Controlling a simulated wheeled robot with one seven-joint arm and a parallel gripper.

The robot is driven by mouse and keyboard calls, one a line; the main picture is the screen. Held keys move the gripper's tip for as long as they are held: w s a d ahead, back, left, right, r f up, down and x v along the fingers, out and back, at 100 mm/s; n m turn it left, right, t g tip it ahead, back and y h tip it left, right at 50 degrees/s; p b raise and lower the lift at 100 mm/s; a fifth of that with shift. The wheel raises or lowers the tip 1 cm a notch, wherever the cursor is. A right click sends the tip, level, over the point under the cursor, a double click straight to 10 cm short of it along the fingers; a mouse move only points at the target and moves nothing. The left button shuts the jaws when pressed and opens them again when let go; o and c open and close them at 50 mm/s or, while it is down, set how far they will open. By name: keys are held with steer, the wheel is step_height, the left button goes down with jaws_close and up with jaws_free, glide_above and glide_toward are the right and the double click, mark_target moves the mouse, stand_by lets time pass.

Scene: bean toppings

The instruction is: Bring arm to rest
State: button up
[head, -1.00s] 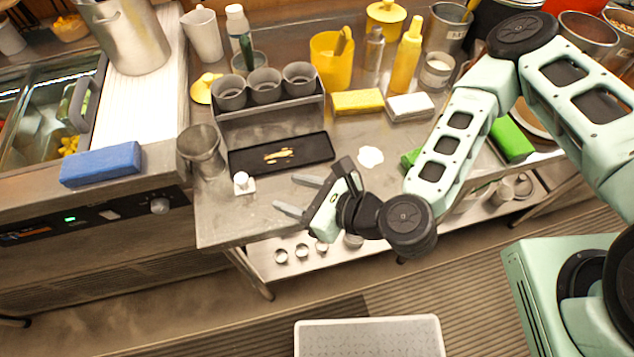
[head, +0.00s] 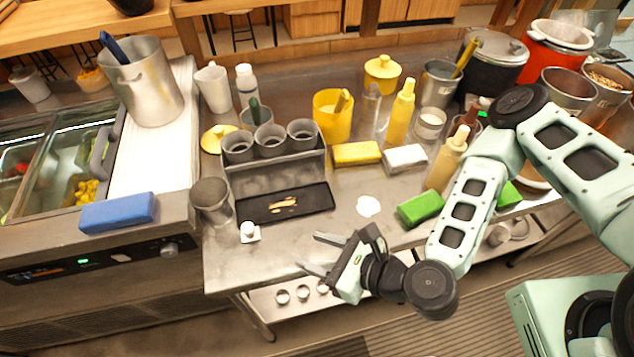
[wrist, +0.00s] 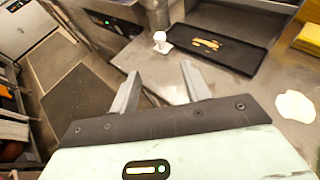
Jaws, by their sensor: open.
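My gripper (head: 322,254) is open and empty, over the front edge of the steel counter (head: 262,262). Its two fingers point left in the head view and stand apart in the wrist view (wrist: 160,88). A black tray (head: 308,204) with pale tan pieces (head: 284,203) lies on the counter beyond the fingers; it also shows in the wrist view (wrist: 240,57). My arm reaches in from the right, bent.
A white spill-like patch (head: 368,206) lies right of the tray. A green block (head: 420,208), yellow sponge (head: 356,153) and tan bottle (head: 447,160) are near my arm. A metal cup (head: 212,200) and blue block (head: 118,212) stand left. Floor in front is clear.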

steer(key=w+d+r+n+g+h+b, duration=0.1)
steer(key=d+r+n+g+h+b, duration=0.2)
steer(key=n, duration=1)
steer(key=d+r+n+g+h+b, duration=0.15)
steer(key=d+n+g+h, duration=0.35)
steer(key=n, duration=0.7)
steer(key=s+d+r+n+h, duration=0.1)
steer(key=s+d+r+n, duration=0.1)
steer(key=r, duration=0.4)
steer(key=s+d+r+n+t+h, duration=0.1)
steer(key=s+d+r+n+h, duration=0.1)
steer(key=r+n, duration=0.3)
step_height(320, 180, up, 2)
steer(key=shift+s+d+r+b, duration=0.1)
steer(key=shift+s+d+b, duration=0.2)
steer(key=shift+s+d, duration=0.4)
